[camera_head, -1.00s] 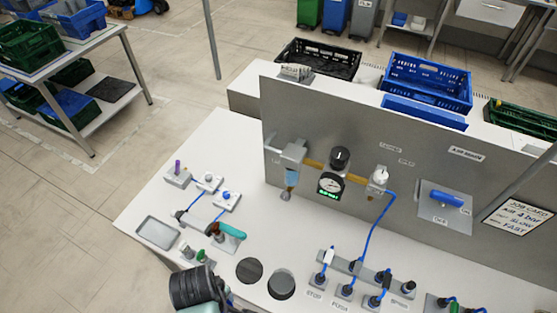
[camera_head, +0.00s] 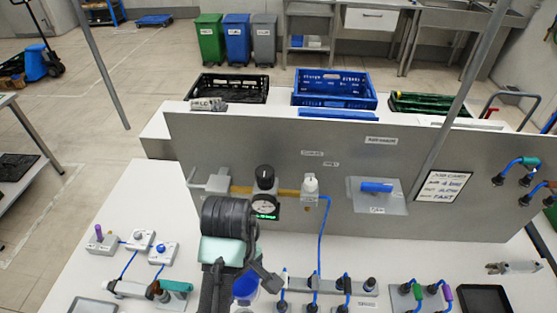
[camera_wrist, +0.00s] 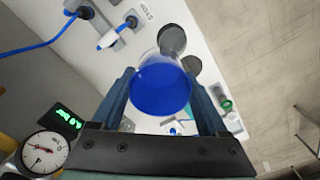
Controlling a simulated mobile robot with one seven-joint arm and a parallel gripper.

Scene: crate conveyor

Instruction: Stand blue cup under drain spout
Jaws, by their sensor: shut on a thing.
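The blue cup (camera_head: 245,288) is held between the two fingers of my gripper (camera_head: 241,280), above the white bench. In the wrist view the cup (camera_wrist: 161,90) sits between the fingers of my gripper (camera_wrist: 162,106), its round blue face toward the camera and its side looking see-through. The filter unit (camera_head: 217,180) is on the grey panel, left of the black-knobbed regulator (camera_head: 264,178). Its lower part and the drain spout are hidden behind my arm. The cup is apart from the panel, in front of and below the regulator.
A blue hose (camera_head: 322,240) runs down the panel to a row of plug sockets (camera_head: 335,287) right of the cup. Small valve blocks (camera_head: 140,240) stand at the left of the bench. A round gauge (camera_wrist: 42,150) is close to my gripper in the wrist view.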

